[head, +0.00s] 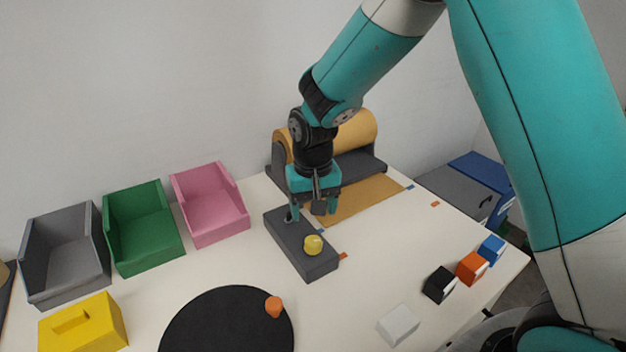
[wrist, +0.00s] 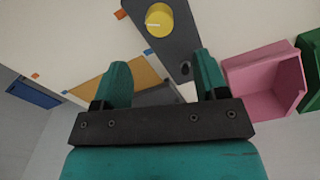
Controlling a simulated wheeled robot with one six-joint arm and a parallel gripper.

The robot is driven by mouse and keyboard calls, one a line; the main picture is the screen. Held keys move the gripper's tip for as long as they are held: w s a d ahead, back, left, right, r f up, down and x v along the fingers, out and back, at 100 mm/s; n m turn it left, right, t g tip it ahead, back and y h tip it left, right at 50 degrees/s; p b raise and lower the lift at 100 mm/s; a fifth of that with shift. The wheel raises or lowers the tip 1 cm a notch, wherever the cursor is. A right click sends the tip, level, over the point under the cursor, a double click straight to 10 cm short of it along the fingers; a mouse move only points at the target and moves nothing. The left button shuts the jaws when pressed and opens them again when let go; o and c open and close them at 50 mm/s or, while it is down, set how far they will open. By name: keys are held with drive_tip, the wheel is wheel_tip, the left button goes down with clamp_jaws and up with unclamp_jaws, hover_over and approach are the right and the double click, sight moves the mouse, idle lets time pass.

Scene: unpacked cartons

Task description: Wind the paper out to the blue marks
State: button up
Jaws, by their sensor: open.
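A roll of brown paper (head: 359,129) sits in a dark holder (head: 372,166) against the wall. Its flat sheet (head: 365,198) lies on the table, also in the wrist view (wrist: 110,78). A small blue mark (head: 409,188) lies near the sheet's right front corner; I cannot tell if the edge is level with it. A dark control box (head: 290,246) carries a yellow knob (head: 313,244) with a white pointer line, also in the wrist view (wrist: 159,19). My gripper (head: 314,207) is open and empty above the box's far end and the sheet's left side.
Orange marks (head: 435,204) lie farther out than the blue one. Pink (head: 222,232), green (head: 150,262) and grey (head: 72,291) bins stand left. A black disc (head: 225,325) with an orange peg (head: 273,306) is in front. Small blocks (head: 439,285) line the right edge.

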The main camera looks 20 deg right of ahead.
wheel_tip(320, 180, up, 8)
drive_tip(key=shift+f, duration=0.25)
drive_tip(key=s+a+r+n+y, duration=0.1)
drive_tip(key=s+r+n, duration=0.1)
drive_tip(key=s, duration=0.6)
drive_tip(key=s+a+r+n+y, duration=0.1)
drive_tip(key=s+a+r+n, duration=0.1)
drive_tip(key=s, duration=0.6)
drive_tip(key=s+a+r+n+y, duration=0.1)
drive_tip(key=s+r+n+y, duration=0.1)
drive_tip(key=s, duration=0.6)
drive_tip(key=shift+a+r+n, duration=0.25)
drive_tip(key=shift+r+n, duration=0.55)
drive_tip(key=shift+n, duration=0.4)
